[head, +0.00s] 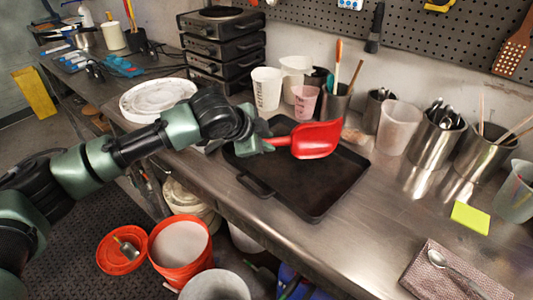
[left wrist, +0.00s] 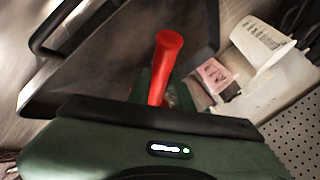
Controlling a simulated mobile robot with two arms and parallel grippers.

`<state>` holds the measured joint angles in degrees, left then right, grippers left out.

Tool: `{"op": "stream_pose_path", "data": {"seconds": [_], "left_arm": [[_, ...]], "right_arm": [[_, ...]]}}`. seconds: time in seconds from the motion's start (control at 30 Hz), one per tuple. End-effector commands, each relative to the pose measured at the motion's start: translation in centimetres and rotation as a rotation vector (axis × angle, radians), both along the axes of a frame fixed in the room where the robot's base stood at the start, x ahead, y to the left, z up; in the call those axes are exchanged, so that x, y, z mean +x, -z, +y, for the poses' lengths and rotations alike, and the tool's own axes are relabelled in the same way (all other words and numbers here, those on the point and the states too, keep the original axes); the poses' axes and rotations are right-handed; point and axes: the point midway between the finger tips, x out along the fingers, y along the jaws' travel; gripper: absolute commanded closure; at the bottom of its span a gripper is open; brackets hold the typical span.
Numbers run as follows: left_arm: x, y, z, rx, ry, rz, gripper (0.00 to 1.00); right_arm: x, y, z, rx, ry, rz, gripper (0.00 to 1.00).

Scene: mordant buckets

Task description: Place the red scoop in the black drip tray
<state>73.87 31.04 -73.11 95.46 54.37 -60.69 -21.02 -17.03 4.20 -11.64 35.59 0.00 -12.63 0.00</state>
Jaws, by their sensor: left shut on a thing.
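The red scoop (head: 316,140) is held in the air over the back part of the black drip tray (head: 312,195). My left gripper (head: 268,144) is shut on its handle, and the bowl points to the right in the head view. In the left wrist view, the red scoop (left wrist: 168,62) stands out between the fingers, with the black drip tray (left wrist: 95,55) behind it to the left. The tray lies flat on the steel bench and looks empty. My right gripper is not in view.
Plastic cups (head: 267,88) and steel tool pots (head: 438,132) stand along the wall behind the tray. A white round lid (head: 158,96) lies left of it. A yellow note (head: 470,217) and a cloth with a spoon (head: 450,275) lie at right. Buckets (head: 180,250) stand on the floor.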

Motion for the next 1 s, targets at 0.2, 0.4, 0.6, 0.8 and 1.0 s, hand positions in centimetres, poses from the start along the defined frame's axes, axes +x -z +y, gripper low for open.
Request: {"op": "stream_pose_path", "data": {"seconds": [0.2,0.4,0.6,0.8,1.0], "left_arm": [[0.0,1.7,0.0,0.0,0.001,0.002,1.0],[0.0,4.5,0.0,0.001,0.0,0.001,1.0],[0.0,4.7,0.0,-0.001,0.0,-0.001,1.0],[0.0,5.0,0.0,-0.001,0.001,0.001,0.71],[0.0,5.0,0.0,0.0,0.0,0.0,0.57]], "right_arm": [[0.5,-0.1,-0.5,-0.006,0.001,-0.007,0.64],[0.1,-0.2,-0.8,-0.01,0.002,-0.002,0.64],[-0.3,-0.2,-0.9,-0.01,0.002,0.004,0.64],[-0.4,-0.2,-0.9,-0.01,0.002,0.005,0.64],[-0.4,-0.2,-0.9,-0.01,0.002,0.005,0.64]]}}
